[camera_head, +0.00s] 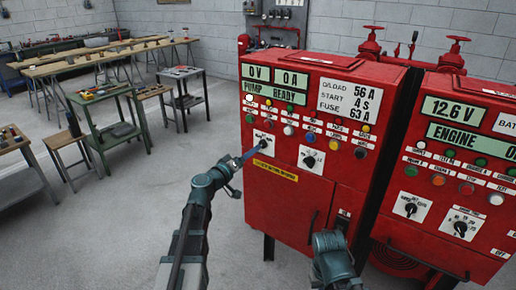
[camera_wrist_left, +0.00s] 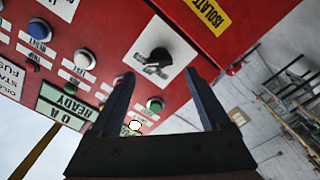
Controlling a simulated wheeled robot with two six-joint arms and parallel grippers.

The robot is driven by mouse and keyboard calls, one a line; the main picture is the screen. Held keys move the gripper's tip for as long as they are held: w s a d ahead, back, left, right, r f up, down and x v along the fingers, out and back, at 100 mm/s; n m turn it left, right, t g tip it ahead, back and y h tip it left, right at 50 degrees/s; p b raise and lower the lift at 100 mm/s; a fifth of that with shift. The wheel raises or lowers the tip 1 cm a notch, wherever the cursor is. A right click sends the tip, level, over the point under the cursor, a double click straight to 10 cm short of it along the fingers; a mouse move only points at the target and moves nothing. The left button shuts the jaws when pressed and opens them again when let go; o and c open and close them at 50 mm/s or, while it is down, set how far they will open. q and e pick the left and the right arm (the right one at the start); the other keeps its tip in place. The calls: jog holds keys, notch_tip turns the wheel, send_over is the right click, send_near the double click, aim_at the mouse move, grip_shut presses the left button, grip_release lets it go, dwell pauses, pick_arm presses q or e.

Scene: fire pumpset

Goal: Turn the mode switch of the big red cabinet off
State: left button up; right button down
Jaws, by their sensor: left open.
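The big red cabinet (camera_head: 285,208) stands in the middle of the head view, with a "PUMP READY" display, lamps and two black rotary switches on white plates. My left gripper (camera_head: 249,154) is in front of the left rotary switch (camera_head: 263,144), which it partly hides. In the left wrist view this switch's black knob (camera_wrist_left: 158,60) lies just beyond and between the open fingertips of my left gripper (camera_wrist_left: 160,76); contact is not visible. Its plate lettering is too small to read. The other rotary switch (camera_head: 311,160) is to the right. My right gripper's fingers are not visible.
A yellow label (camera_head: 275,170) is just below the left switch. A second red cabinet (camera_head: 440,165) with its own switches stands close on the right. Red valves (camera_head: 370,42) rise behind. Workbenches (camera_head: 108,92) are at the left; the floor between is clear.

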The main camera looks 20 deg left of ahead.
pick_arm(q)
jog(key=shift+x, duration=2.7)
grip_shut()
jog(key=shift+f+n, duration=0.1)
jog(key=shift+n, duration=4.3)
